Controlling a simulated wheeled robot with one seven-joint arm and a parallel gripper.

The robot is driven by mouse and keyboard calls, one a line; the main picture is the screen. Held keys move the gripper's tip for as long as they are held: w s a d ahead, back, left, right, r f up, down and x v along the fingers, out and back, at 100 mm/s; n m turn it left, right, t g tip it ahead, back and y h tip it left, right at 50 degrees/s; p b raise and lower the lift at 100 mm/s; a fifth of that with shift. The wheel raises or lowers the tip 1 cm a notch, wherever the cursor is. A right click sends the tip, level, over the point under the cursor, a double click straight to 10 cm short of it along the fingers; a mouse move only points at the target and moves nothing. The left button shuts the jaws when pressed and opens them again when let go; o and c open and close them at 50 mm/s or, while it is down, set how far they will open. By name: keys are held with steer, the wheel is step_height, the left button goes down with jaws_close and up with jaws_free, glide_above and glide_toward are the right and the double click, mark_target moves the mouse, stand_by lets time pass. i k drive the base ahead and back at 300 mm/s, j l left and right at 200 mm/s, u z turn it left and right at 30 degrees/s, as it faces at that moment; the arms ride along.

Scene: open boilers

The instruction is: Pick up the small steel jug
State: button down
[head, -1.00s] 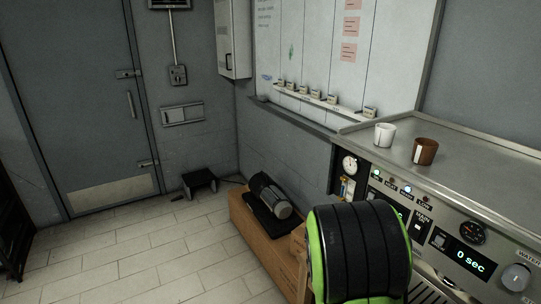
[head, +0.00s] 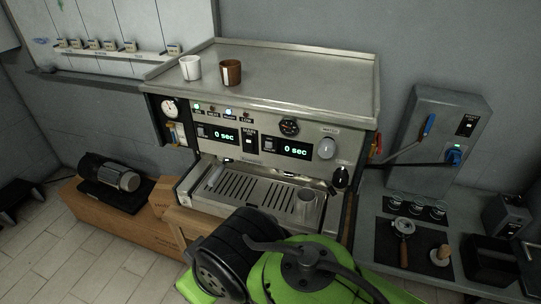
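A small steel jug (head: 304,204) stands upright on the right part of the drip tray of the espresso machine (head: 262,133). Its lower part is close to my green and black arm, which fills the bottom middle of the head view. My gripper is not in view, so its fingers and anything in them cannot be seen.
A white cup (head: 190,68) and a brown cup (head: 231,72) stand on the machine's top. The right counter (head: 373,204) bears a portafilter (head: 403,238), a tamper (head: 440,255) and a grey wall-side unit (head: 431,132). A motor (head: 110,174) lies at left. Tiled floor shows at lower left.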

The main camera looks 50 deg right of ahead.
mark_target(305, 203)
steer(key=z, duration=2.3)
steer(key=j+u, duration=0.15)
steer(key=j, duration=0.2)
steer(key=i+j+u, duration=0.15)
steer(key=j, duration=0.2)
steer(key=i+j+u, duration=0.15)
steer(key=j, duration=0.2)
